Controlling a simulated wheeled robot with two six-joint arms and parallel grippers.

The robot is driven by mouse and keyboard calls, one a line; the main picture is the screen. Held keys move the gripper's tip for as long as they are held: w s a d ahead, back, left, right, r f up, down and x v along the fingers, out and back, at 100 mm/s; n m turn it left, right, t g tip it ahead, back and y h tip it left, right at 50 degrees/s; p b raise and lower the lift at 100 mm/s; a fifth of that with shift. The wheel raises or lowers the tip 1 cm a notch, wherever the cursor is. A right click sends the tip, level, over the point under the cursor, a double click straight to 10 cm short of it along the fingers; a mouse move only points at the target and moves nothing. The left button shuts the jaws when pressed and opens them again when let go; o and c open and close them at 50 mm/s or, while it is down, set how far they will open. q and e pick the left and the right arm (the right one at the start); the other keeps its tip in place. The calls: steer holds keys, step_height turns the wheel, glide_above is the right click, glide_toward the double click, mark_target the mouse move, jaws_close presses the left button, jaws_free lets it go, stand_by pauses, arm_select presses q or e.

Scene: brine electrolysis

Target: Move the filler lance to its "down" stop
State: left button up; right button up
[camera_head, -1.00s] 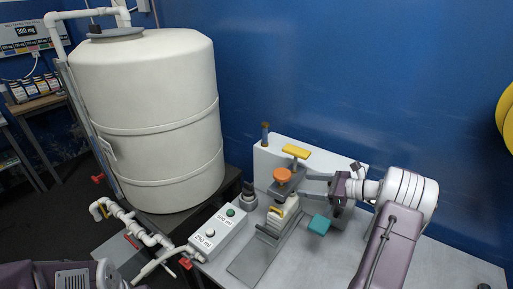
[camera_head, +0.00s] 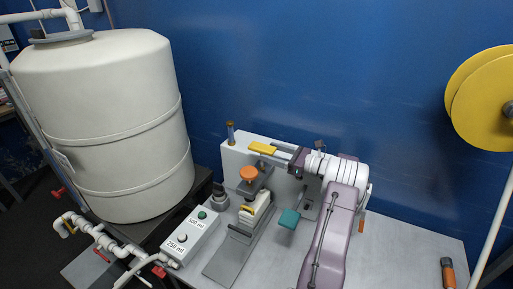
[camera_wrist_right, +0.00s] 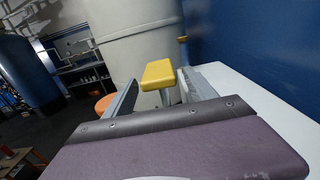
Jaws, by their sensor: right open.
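The filling station has a pale upright panel (camera_head: 236,158). A yellow handle (camera_head: 262,148) sticks out near its top; I cannot tell for sure that it is the lance's grip. An orange round knob (camera_head: 248,173) sits below it, above a small yellow-and-white part (camera_head: 252,211) on a grey ramp (camera_head: 226,262). My right gripper (camera_head: 274,151) is open, its fingers pointing left at the yellow handle. In the right wrist view the yellow handle (camera_wrist_right: 158,72) shows between and just beyond the two fingertips, not gripped. No "down" mark is readable. My left gripper is not in view.
A teal paddle (camera_head: 289,218) juts out below my right gripper. A button box (camera_head: 194,238) marked 500 ml and 250 ml stands left of the ramp. A large white tank (camera_head: 110,120) and white pipes (camera_head: 100,236) are at left. The table's right side (camera_head: 410,255) is mostly clear.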

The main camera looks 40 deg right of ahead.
mark_target(256, 148)
steer(key=x, duration=0.6)
steer(key=shift+a+p, duration=0.1)
steer(key=shift+p, duration=0.25)
steer(key=shift+w+a, duration=0.15)
steer(key=shift+w, duration=0.15)
steer(key=shift+s, duration=0.1)
steer(key=shift+f, duration=0.1)
jaws_close()
step_height(256, 148, down, 5)
steer(key=b, duration=0.3)
steer(key=shift+r, duration=0.2)
jaws_free()
